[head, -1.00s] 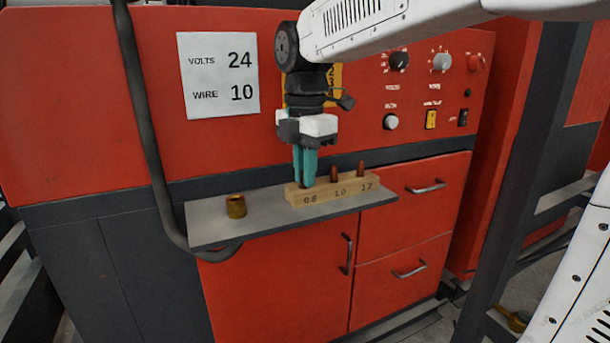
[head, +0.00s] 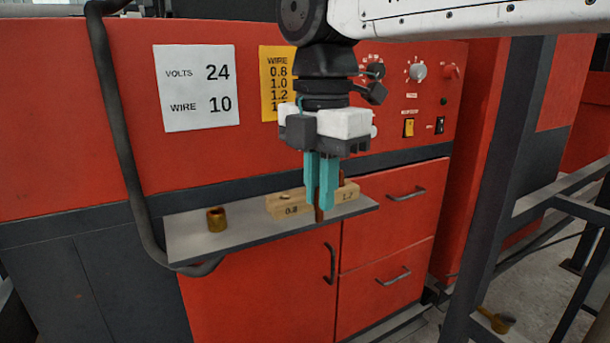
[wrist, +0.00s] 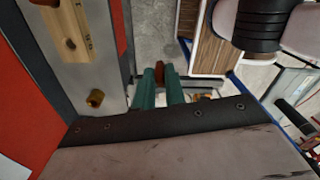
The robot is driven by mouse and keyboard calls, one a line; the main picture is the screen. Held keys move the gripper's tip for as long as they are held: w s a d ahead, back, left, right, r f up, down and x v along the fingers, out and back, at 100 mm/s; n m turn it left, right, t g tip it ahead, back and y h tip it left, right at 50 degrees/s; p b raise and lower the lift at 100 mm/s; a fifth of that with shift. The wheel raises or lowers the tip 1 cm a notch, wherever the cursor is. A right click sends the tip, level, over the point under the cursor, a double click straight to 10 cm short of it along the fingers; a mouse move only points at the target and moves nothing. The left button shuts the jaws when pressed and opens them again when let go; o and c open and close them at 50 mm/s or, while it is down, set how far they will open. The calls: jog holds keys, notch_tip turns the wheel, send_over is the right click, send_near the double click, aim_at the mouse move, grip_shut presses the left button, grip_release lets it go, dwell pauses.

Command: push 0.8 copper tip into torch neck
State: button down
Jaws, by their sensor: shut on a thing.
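My gripper (head: 321,207) is shut on a slim copper tip (head: 319,214), held pointing down in front of the wooden block and above the shelf's front edge. In the wrist view my teal fingers (wrist: 160,76) have the copper tip (wrist: 160,69) between their ends. The wooden block (head: 290,206) is marked 0.8 at its left end, where an empty hole shows. Another copper tip (head: 341,178) stands at the 1.2 end. The middle of the block is hidden behind my fingers. I cannot make out the torch neck with certainty.
A grey shelf (head: 240,238) juts from the red welding machine (head: 260,285). A brass-coloured ring-like piece (head: 216,219) stands at its left. A thick dark cable (head: 120,130) hangs left of it. A dark post (head: 510,150) rises at right, with a brass-coloured fitting (head: 497,320) low beside it.

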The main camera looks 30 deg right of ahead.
jog(key=w+a+r, duration=0.2)
jog(key=w+a, duration=0.3)
jog(key=w, duration=0.2)
jog(key=w+a+r, duration=0.2)
jog(key=w+a, duration=0.4)
jog(key=w, duration=0.1)
jog(key=shift+w+r, duration=0.25)
jog(key=shift+w, duration=0.1)
jog(key=shift+a+f, duration=0.1)
jog(key=shift+f, duration=0.05)
jog(key=shift+f, duration=2.75)
jog(key=shift+f, duration=1.55)
jog(key=c, duration=1.4)
grip_release()
